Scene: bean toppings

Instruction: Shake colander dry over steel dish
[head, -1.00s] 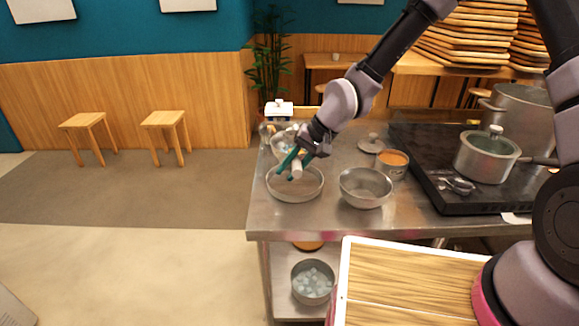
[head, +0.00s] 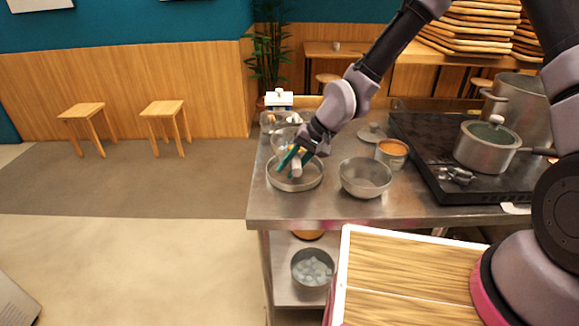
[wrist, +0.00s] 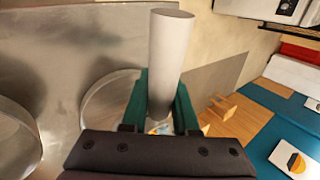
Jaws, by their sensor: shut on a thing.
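My gripper (head: 297,160) is shut on the pale cylindrical handle (head: 296,166) of the colander. The handle also fills the middle of the wrist view (wrist: 168,60) between the green fingers. The colander's bowl (head: 284,138) is on the far side of the gripper and partly hidden, so its contents cannot be made out. The steel dish (head: 273,183) is a shallow round dish at the left end of the counter. The gripper and handle are above it and hide part of it. Part of its rim shows in the wrist view (wrist: 92,100).
A deeper steel bowl (head: 366,187) stands just right of the dish. A can of orange food (head: 391,150) and a lid (head: 371,133) lie behind it. The black stovetop (head: 430,175) with a lidded pot (head: 484,155) fills the right. A white box (head: 279,99) stands behind the colander.

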